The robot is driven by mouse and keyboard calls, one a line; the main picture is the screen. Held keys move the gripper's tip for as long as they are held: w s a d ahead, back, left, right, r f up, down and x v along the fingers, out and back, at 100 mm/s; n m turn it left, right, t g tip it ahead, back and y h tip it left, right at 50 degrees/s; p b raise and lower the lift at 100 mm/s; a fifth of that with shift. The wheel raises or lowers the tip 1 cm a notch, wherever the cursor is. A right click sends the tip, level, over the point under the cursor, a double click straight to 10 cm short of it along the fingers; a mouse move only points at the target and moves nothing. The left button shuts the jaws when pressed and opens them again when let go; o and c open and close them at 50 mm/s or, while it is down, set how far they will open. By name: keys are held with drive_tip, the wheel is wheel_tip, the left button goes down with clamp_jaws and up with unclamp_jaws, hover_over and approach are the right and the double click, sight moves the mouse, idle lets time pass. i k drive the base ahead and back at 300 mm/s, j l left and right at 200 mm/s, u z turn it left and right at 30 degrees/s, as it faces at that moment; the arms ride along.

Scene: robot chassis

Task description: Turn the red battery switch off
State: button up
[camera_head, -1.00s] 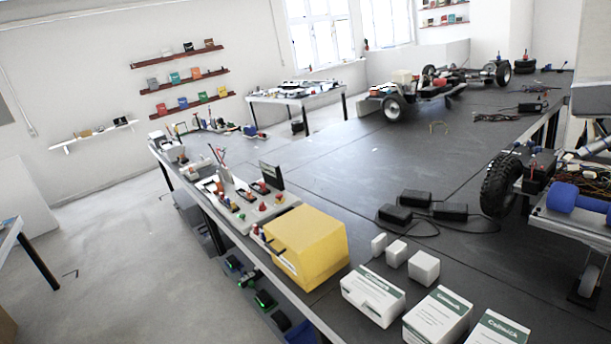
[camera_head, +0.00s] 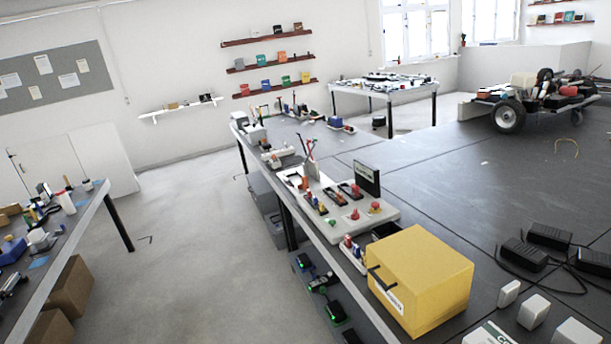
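My gripper is not in the picture. No part is clear enough for me to name it surely as the red battery switch. Small red knobs (camera_head: 355,214) sit on a light grey panel (camera_head: 330,230) along the long dark workbench's near-left edge. I cannot tell whether one of them is the battery switch or how it is set. A wheeled chassis (camera_head: 540,100) stands at the far right of the bench, with a black tyre and red parts on top, too small to make out. Nothing touches the knobs.
A yellow box (camera_head: 425,280) stands on the dark workbench (camera_head: 440,180), close in front of the panel. Black power bricks (camera_head: 525,252) with cables and small white blocks (camera_head: 533,311) lie to its right. Grey floor (camera_head: 190,230) is free between this bench and a left table (camera_head: 75,225).

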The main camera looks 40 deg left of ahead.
sight(354, 216)
drive_tip(key=i+j+u, duration=0.25)
drive_tip(key=i+j, duration=0.4)
drive_tip(key=j, duration=0.25)
drive_tip(key=i+j+u, duration=0.3)
drive_tip(key=i+j, duration=0.35)
drive_tip(key=j, duration=0.1)
